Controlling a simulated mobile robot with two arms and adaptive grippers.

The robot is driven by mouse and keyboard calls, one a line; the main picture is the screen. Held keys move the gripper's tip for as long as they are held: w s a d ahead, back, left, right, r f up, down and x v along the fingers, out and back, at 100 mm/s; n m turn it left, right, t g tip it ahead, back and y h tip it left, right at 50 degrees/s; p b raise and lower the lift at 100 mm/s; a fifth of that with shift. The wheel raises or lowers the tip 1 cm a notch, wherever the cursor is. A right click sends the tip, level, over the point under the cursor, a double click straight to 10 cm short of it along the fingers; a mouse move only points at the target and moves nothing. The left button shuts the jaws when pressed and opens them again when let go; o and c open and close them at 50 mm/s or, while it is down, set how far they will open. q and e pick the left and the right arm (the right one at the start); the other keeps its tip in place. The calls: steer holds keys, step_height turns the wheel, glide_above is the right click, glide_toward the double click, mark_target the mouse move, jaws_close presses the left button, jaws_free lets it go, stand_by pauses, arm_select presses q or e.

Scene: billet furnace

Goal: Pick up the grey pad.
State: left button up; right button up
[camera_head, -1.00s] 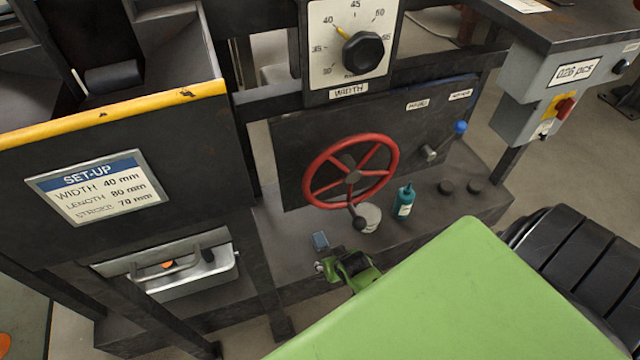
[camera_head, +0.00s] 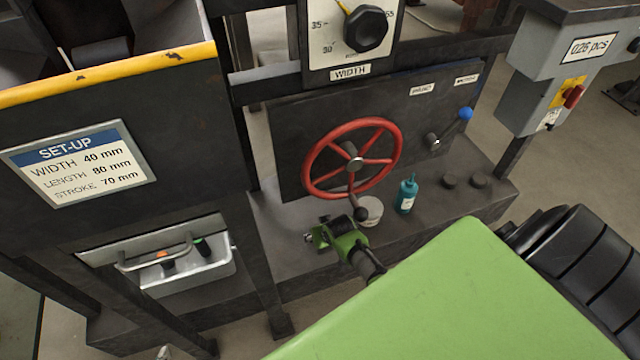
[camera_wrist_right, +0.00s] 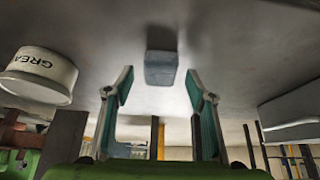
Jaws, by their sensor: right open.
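The grey pad (camera_wrist_right: 161,68) is a small blue-grey block on the dark ledge. In the right wrist view it lies just beyond and between the fingertips, apart from both. My right gripper (camera_wrist_right: 160,88) is open and empty, with teal pads on its inner finger faces. In the head view my right gripper (camera_head: 316,236) is low over the ledge, left of the white tin and below the red wheel. It hides the pad there. My left gripper is not in view.
A white grease tin (camera_wrist_right: 38,75) stands close beside the gripper; it also shows in the head view (camera_head: 370,211). A teal bottle (camera_head: 406,195) stands right of it. The red handwheel (camera_head: 325,178) rises behind. A metal box with a handle (camera_head: 188,275) is at left.

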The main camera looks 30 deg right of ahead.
steer(key=shift+w+f, duration=0.15)
steer(key=shift+f, duration=0.15)
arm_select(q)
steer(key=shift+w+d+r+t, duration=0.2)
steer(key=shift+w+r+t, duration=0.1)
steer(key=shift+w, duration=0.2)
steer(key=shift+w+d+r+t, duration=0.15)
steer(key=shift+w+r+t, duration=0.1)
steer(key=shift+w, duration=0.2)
arm_select(e)
steer(key=c, duration=0.9)
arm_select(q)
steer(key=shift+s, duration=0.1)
arm_select(e)
steer(key=shift+r, duration=0.15)
steer(key=shift+c, duration=0.2)
